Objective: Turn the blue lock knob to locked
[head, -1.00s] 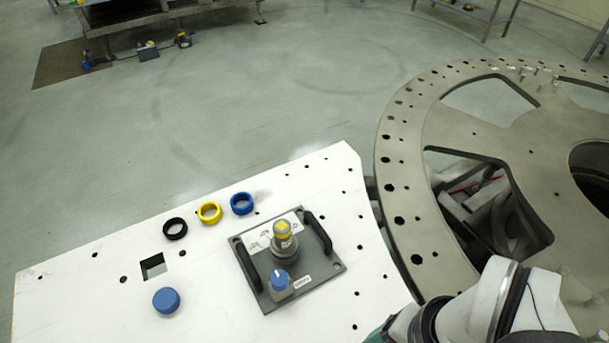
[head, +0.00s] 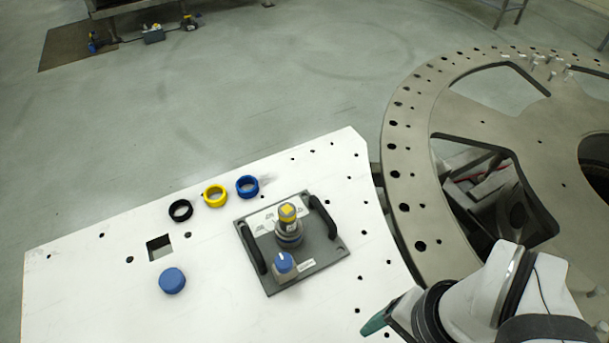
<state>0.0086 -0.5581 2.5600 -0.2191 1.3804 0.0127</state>
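The blue lock knob (head: 284,262) sits on a small grey base near the front edge of a dark grey panel (head: 312,262). A pale line marks the top of the knob, but its setting is too small to read. Behind it on the same panel stands a grey post with a yellow top (head: 287,212). My arm comes in from the lower right. A green part at its end (head: 378,318) shows over the plate's right side, apart from the panel and to the right of the knob. The fingers cannot be made out.
The panel has two black handles, left (head: 252,248) and right (head: 323,217). Black (head: 180,219), yellow (head: 224,196) and blue (head: 258,187) rings and a blue cap (head: 172,291) lie on the white plate (head: 90,300). A square hole (head: 160,255) opens left. A large metal ring (head: 403,205) stands right.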

